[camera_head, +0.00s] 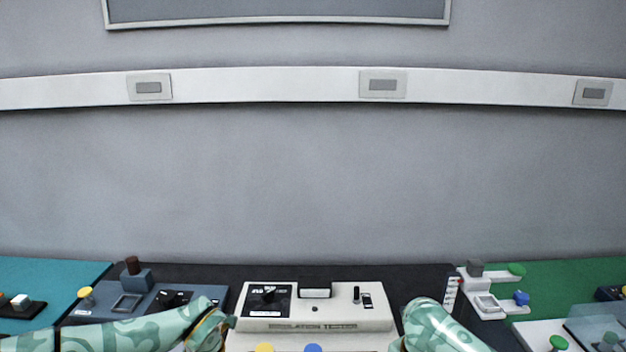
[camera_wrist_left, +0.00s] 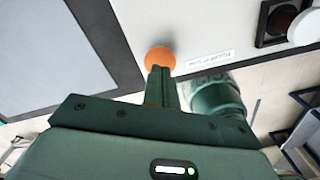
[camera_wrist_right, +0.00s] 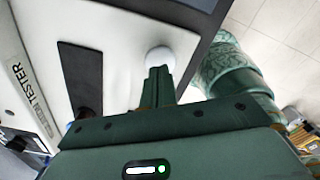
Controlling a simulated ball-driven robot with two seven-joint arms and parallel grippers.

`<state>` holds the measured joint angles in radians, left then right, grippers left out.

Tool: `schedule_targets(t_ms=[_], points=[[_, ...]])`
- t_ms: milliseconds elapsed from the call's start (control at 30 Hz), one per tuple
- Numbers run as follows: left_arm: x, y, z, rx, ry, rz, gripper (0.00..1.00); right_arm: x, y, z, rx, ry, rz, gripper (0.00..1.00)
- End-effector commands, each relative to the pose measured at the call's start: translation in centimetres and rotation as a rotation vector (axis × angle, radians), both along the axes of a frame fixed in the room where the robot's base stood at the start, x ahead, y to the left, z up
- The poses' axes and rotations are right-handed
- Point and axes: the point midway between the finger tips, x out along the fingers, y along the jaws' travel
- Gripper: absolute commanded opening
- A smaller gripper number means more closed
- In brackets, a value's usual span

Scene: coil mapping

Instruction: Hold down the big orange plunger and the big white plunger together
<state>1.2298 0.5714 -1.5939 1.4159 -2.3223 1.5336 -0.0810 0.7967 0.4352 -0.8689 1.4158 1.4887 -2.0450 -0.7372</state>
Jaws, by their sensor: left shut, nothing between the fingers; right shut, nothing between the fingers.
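The big orange plunger (camera_wrist_left: 160,57) is a round knob on a pale panel in the left wrist view. My left gripper (camera_wrist_left: 160,72) is shut and empty, its fingertips right at the knob's near edge and overlapping it. The big white plunger (camera_wrist_right: 159,56) is a round knob on a pale panel in the right wrist view. My right gripper (camera_wrist_right: 159,71) is shut and empty, its tips overlapping that knob's near edge. I cannot tell whether either plunger is pressed down. In the head view both plungers and both gripper tips are out of sight.
The pale device (camera_head: 315,326) stands centrally, with a yellow knob (camera_head: 264,348) and a blue knob (camera_head: 313,348) at the bottom edge. A blue-grey unit (camera_head: 110,306) stands left; pale units with green knobs stand right. A white disc (camera_wrist_left: 305,28) shows in the left wrist view.

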Motion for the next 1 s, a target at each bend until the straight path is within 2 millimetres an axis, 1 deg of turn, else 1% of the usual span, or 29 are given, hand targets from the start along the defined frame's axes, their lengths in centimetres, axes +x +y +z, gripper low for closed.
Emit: schedule_targets(t_ms=[467,1000], points=[[0.0,0.0,0.0,0.000,0.000,0.000,0.00,0.0,0.0,0.0,0.000,0.000,0.000,0.00],[0.0,0.0,-1.0,0.000,0.000,0.000,0.00,0.0,0.0,0.0,0.000,0.000,0.000,0.00]])
